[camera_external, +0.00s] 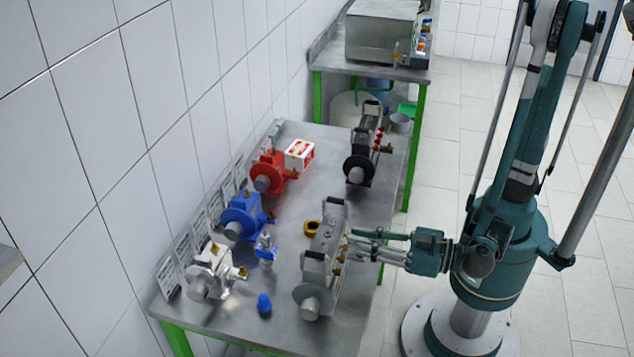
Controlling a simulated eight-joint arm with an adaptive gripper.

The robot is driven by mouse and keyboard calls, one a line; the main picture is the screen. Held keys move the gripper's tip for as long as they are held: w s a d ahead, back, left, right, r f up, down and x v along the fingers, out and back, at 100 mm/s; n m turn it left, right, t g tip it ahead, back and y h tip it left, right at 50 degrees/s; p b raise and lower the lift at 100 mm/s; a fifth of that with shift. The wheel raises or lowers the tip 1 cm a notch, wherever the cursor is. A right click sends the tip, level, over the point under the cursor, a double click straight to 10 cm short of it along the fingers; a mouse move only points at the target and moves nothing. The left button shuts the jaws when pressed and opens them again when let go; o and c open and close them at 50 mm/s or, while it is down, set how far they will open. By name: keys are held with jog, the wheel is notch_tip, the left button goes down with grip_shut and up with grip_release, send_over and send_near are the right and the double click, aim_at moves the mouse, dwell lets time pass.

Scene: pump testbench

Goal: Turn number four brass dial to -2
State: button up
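A grey metal pump block (326,240) stands on the near right part of the steel table. Several small brass dials (339,269) sit in a row along its right side. The number labels are too small to read, so I cannot tell which dial is number four. My gripper (351,246) reaches in from the right, roughly level, with its fingertips at the row of brass dials. The fingers look spread, but the dial between or beside them is partly hidden. I cannot tell whether they touch or hold a dial.
The steel table (285,328) also bears a red pump (268,172), a blue pump (243,217), a silver pump (211,273), a dark pump (362,160), a red-white box (299,154), a yellow ring (311,228) and a blue cap (264,303). A tiled wall bounds the left.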

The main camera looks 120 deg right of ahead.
jog(key=shift+w+d, duration=0.1)
dwell(0.3)
grip_shut()
jog(key=shift+n, duration=0.3)
jog(key=shift+n+b, duration=0.55)
jog(key=shift+n, duration=1.35)
